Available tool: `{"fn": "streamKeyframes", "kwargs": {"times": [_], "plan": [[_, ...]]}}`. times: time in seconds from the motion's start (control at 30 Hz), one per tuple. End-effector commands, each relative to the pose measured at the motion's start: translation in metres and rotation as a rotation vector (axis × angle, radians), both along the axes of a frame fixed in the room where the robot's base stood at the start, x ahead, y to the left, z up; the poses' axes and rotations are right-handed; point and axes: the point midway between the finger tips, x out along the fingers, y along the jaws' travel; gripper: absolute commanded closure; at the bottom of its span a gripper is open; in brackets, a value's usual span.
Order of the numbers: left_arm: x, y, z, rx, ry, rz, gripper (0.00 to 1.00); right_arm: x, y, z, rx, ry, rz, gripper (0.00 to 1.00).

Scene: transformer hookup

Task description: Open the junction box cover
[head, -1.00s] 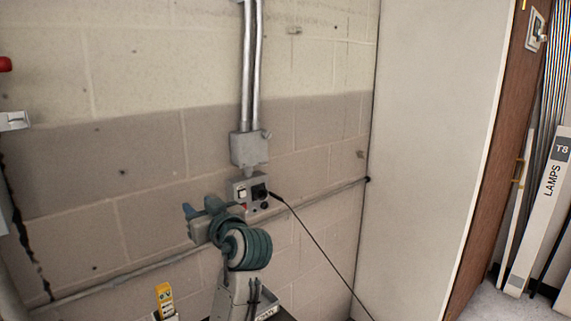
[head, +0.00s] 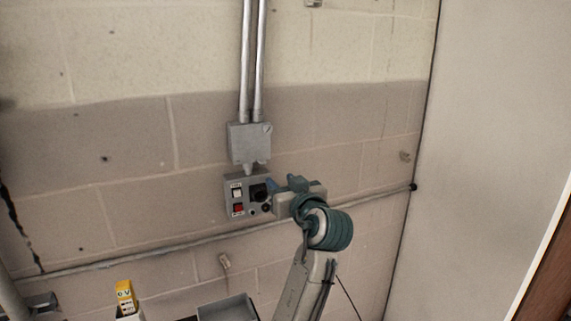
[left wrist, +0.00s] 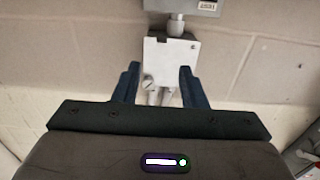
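The grey junction box (head: 249,143) is on the wall at the lower end of two conduits, and its cover looks shut. A round screw or knob (head: 267,128) shows at its upper right corner. In the left wrist view the box (left wrist: 170,58) appears inverted, beyond and between my fingers. My left gripper (head: 283,184) is below and right of the box in the head view, beside the switch panel. In the left wrist view its two dark blue fingers (left wrist: 160,82) are apart with nothing between them. My right gripper is not in view.
A switch panel (head: 236,208) with a white switch, a red switch and a black knob sits just below the box. A horizontal pipe (head: 150,254) runs along the wall. A yellow meter (head: 125,296) and a grey tray (head: 228,309) are at the bottom.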

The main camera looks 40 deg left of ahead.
Motion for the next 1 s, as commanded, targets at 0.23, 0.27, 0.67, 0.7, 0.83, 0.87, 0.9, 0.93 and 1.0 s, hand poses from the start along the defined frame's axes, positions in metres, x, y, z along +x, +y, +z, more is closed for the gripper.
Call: {"fn": "streamKeyframes", "kwargs": {"times": [0.23,0.27,0.67,0.7,0.83,0.87,0.9,0.93,1.0], "plan": [[0.008,0.016,0.003,0.005,0.003,0.003,0.62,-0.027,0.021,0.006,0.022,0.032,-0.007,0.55],[0.009,0.02,0.003,0.005,0.002,0.003,0.62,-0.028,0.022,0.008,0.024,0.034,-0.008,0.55],[0.039,0.077,0.003,0.003,0.004,0.002,0.62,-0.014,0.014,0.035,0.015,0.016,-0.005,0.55],[0.042,0.082,0.003,0.003,0.004,0.002,0.62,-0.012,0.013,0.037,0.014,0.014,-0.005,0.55],[0.048,0.092,0.001,0.001,0.003,0.001,0.62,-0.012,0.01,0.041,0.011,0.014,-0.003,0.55],[0.048,0.093,0.001,0.001,0.002,0.001,0.62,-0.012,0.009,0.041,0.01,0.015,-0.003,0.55],[0.049,0.095,0.001,0.001,0.002,0.0,0.62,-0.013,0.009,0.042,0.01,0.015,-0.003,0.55],[0.049,0.095,0.001,0.0,0.001,0.0,0.62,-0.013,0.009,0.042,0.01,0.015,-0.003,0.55],[0.05,0.096,0.0,0.0,0.001,0.0,0.62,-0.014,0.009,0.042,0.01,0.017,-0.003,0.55]]}}
